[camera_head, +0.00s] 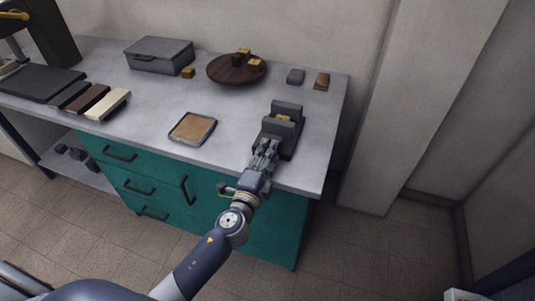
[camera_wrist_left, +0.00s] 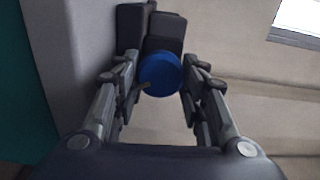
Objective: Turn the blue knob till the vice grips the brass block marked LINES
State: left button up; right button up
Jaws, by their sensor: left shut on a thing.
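The dark grey vice (camera_head: 287,108) stands near the right front edge of the worktop. A small brass block (camera_head: 283,118) sits between its jaws; any marking on it is too small to read, and I cannot tell whether the jaws touch it. The blue knob (camera_wrist_left: 160,74) shows in the left wrist view at the front of the vice (camera_wrist_left: 163,28). My left gripper (camera_head: 267,147) reaches the front of the vice and is shut on the knob, with a finger on each side of it (camera_wrist_left: 160,88). The gripper hides the knob in the head view. My right gripper is not in view.
On the grey worktop (camera_head: 230,155) are a cork-coloured tray (camera_head: 193,129), a round wooden dish (camera_head: 222,76) with brass blocks, a grey case (camera_head: 158,54), a grey block (camera_head: 296,76) and a brown block (camera_head: 322,80). Teal drawers (camera_head: 135,172) are below.

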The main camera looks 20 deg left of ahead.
pick_arm(q)
jog(key=shift+m, duration=0.8)
jog(key=o, duration=1.1)
jog(key=shift+c, duration=0.2)
jog(key=shift+f, duration=0.15)
jog(key=shift+s, duration=0.1)
